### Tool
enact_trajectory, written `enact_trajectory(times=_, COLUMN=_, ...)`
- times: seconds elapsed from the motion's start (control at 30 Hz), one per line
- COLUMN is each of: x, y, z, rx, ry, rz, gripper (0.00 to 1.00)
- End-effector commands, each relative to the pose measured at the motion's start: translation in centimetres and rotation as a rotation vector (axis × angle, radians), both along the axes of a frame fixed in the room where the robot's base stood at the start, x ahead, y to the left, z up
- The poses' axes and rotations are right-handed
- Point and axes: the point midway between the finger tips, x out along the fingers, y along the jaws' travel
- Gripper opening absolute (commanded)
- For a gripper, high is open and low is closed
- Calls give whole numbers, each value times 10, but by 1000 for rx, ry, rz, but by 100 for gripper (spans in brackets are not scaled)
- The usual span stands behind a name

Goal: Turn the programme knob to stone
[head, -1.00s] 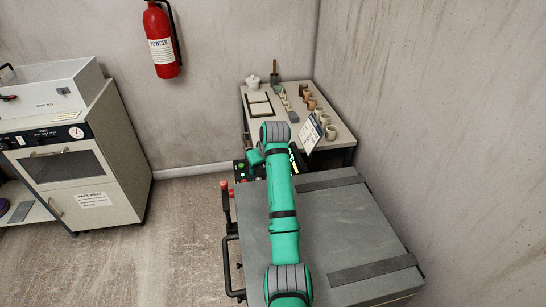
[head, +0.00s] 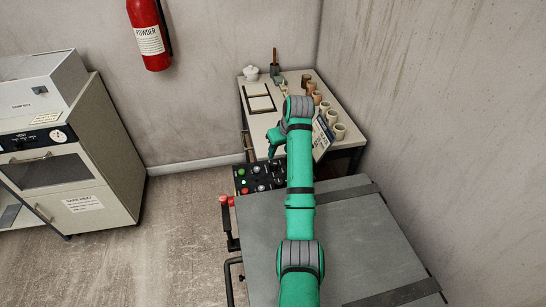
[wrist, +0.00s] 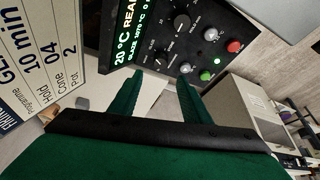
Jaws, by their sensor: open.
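The black control panel (head: 262,177) sits at the kiln's far edge in the head view, and it fills the top of the wrist view (wrist: 140,15). It has two black knobs, an upper one (wrist: 182,20) and a lower one (wrist: 162,57), with small labels around them. I cannot read which is the programme knob or its setting. The lit display (wrist: 127,38) shows 20 °C and GLAZE. My gripper (wrist: 157,92) is open and empty, apart from the knobs, its fingers pointing toward the panel. In the head view my gripper (head: 272,148) hangs above the panel.
The panel also has silver knobs (wrist: 210,33), a red button (wrist: 234,46) and a green button (wrist: 205,76). A printed card (wrist: 40,55) stands close on the left in the wrist view. The grey kiln lid (head: 260,225) and a table of pots (head: 262,125) flank the panel.

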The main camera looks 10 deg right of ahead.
Motion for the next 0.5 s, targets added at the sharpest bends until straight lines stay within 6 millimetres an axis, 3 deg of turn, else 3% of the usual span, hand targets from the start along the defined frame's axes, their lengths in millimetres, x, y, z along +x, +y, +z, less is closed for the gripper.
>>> enact_trajectory(times=0.5, x=29, y=10, z=-75, rx=0, ry=3, rz=3, gripper=43)
